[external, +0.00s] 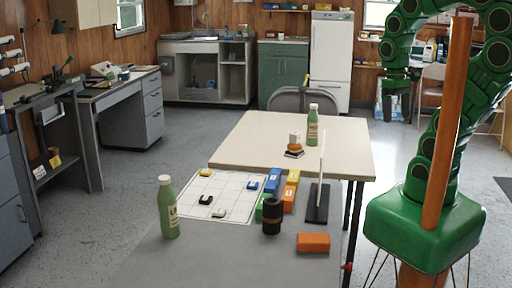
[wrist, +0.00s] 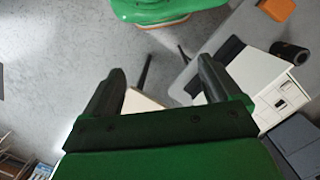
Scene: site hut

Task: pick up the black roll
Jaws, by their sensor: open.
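The black roll (external: 272,217) stands upright on the grey front table in the external view, with a brownish band around its middle. It also shows in the wrist view near the right edge (wrist: 289,51). My gripper (wrist: 160,70) is open in the wrist view, with nothing between its dark fingers. The roll lies beyond the right finger, well apart from it. In the external view my green arm arches at the upper right, with its end hanging far from the roll.
An orange block (external: 313,242) lies right of the roll. Colored blocks, including a blue one (external: 273,180), sit close behind it. A dark stand with a thin upright plate (external: 317,203) is near. A green bottle (external: 168,208) and a white grid sheet (external: 232,201) are left.

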